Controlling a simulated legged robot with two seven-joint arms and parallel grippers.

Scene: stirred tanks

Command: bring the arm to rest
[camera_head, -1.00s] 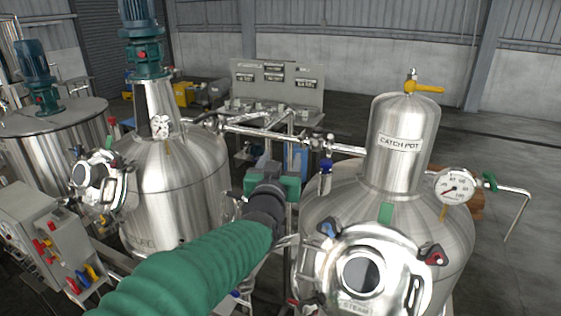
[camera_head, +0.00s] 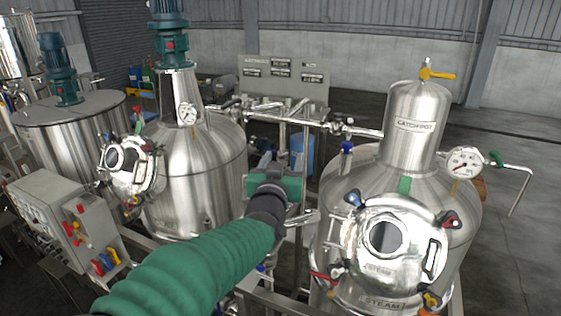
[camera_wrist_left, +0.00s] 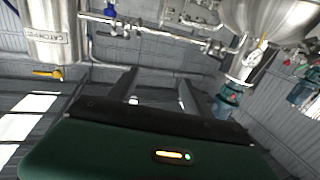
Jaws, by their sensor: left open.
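My left arm, in a green ribbed sleeve, reaches from the bottom left of the head view to the gap between two steel tanks. My left gripper (camera_head: 279,160) is at its far end, mostly hidden behind its own green wrist housing. In the left wrist view its two fingers (camera_wrist_left: 158,88) stand apart with nothing between them. The catch pot (camera_head: 414,125) is to the right of the gripper, and the stirred tank (camera_head: 190,160) is to its left. The gripper appears apart from both. My right gripper does not show.
A grey control box (camera_head: 70,222) with coloured knobs stands at the left. A steel pipe (camera_head: 355,131) runs across behind the gripper toward the catch pot. A pressure gauge (camera_head: 463,163) and a round manway (camera_head: 395,240) project from the right tank. Open floor (camera_head: 525,200) lies at the far right.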

